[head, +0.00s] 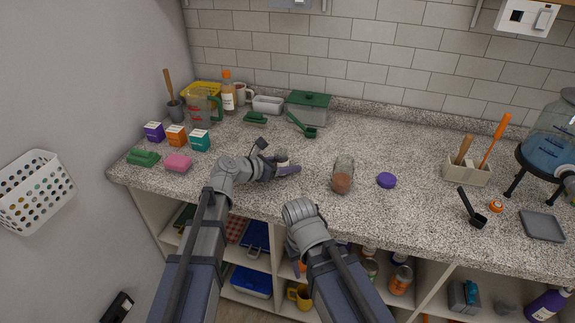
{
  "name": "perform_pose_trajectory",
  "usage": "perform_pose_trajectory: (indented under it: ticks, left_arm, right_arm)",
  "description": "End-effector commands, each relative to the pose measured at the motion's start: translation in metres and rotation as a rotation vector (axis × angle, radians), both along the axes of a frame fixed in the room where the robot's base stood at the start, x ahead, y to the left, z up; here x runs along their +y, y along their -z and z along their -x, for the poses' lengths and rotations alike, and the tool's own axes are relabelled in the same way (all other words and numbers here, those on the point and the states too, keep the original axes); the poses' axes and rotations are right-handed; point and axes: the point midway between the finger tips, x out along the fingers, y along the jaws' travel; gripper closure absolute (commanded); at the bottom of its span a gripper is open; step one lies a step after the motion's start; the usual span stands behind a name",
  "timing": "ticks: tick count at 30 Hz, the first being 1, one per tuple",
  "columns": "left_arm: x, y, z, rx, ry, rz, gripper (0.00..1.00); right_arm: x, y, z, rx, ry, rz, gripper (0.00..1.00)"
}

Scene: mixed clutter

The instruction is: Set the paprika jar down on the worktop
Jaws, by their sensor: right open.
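A clear glass jar (343,176) with reddish-brown contents stands on the speckled worktop (330,218), right of my left gripper and apart from it. It looks like the paprika jar, but I can read no label. A purple round lid (387,180) lies on the worktop to its right. My left gripper (277,159) is low over the worktop, its fingers spread around or in front of a small pale object (282,154). I cannot tell whether they grip it.
A green-lidded container (308,107) and a green scoop are at the back. A utensil holder (466,170), black scoop (472,208) and grey tray (542,226) are at the right.

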Motion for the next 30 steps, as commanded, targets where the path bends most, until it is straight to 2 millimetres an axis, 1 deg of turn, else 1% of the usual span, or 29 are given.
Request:
perform_pose_trajectory:
  ticks: [1, 7, 14, 17, 20, 30]
  left_arm:
    - [0.000, 0.000, 0.000, 0.000, 0.000, 0.000, 0.36]
    - [0.000, 0.000, 0.000, 0.000, 0.000, 0.000, 0.14]
    - [0.000, -0.001, 0.000, 0.000, 0.000, 0.000, 0.14]
    - [0.000, -0.006, 0.000, 0.000, 0.000, 0.000, 0.14]
    - [0.011, -0.012, 0.010, 0.000, -0.003, 0.000, 0.14]
    - [0.061, -0.040, 0.050, 0.001, -0.004, 0.000, 0.14]
  right_arm:
    - [0.000, 0.000, 0.000, 0.000, 0.000, 0.000, 0.50]
    - [0.000, 0.000, 0.000, 0.000, 0.000, 0.000, 0.50]
    - [0.000, -0.001, 0.000, 0.000, 0.000, 0.000, 0.50]
    - [0.000, -0.006, 0.000, 0.000, 0.000, 0.000, 0.50]
    - [0.000, -0.012, 0.000, 0.000, 0.000, 0.000, 0.50]
    - [0.000, -0.040, 0.000, 0.000, 0.001, 0.000, 0.50]
